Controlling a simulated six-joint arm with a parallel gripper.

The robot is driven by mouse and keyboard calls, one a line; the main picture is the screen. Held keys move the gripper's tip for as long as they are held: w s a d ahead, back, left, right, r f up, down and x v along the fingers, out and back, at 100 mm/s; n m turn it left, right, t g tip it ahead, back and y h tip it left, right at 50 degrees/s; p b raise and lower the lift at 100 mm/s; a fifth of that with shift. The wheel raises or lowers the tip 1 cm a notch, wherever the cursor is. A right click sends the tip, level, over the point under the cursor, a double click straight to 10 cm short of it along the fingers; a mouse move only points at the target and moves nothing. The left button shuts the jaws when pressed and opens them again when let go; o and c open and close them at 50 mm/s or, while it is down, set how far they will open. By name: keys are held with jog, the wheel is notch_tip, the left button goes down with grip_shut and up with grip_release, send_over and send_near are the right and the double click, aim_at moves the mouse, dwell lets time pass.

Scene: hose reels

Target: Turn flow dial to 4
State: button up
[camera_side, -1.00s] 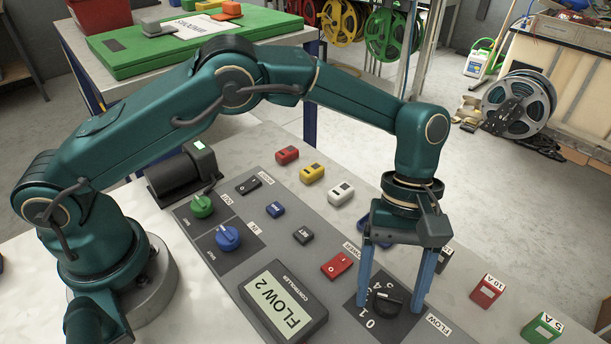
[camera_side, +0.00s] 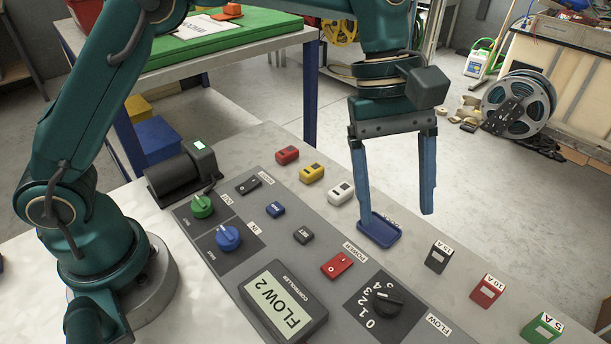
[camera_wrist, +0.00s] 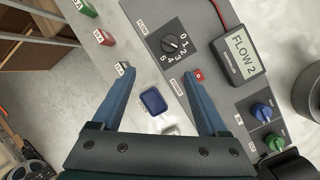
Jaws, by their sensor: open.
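The black flow dial (camera_side: 388,303) sits on a dark numbered plate at the front right of the panel. It also shows in the wrist view (camera_wrist: 171,44), with digits around it. The controller display (camera_side: 283,306) reads "FLOW 2", and it reads the same in the wrist view (camera_wrist: 242,49). My gripper (camera_side: 394,222) is raised above the panel, behind the dial in the side view and apart from it. Its two blue fingers are spread wide with nothing between them. In the wrist view the fingers (camera_wrist: 158,75) point toward the dial, which lies beyond their tips.
A red power switch (camera_side: 337,265) sits left of the dial. A blue tray (camera_side: 380,231) lies below my fingers. Black, red and green fuse blocks (camera_side: 487,291) stand along the right. Green (camera_side: 202,206) and blue (camera_side: 228,238) knobs are on the left.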

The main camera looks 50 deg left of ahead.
jog(key=s+a+r+m+t+y, duration=0.15)
jog(key=s+a+r+t, duration=0.25)
jog(key=a+r, duration=0.5)
jog(key=s+a+f+m+t+y, duration=0.2)
jog(key=s+a+f+m, duration=0.3)
jog(key=s+a, duration=0.3)
jog(key=shift+s+a+m+t, duration=0.4)
jog(key=shift+s+m, duration=0.1)
jog(key=shift+m, duration=0.05)
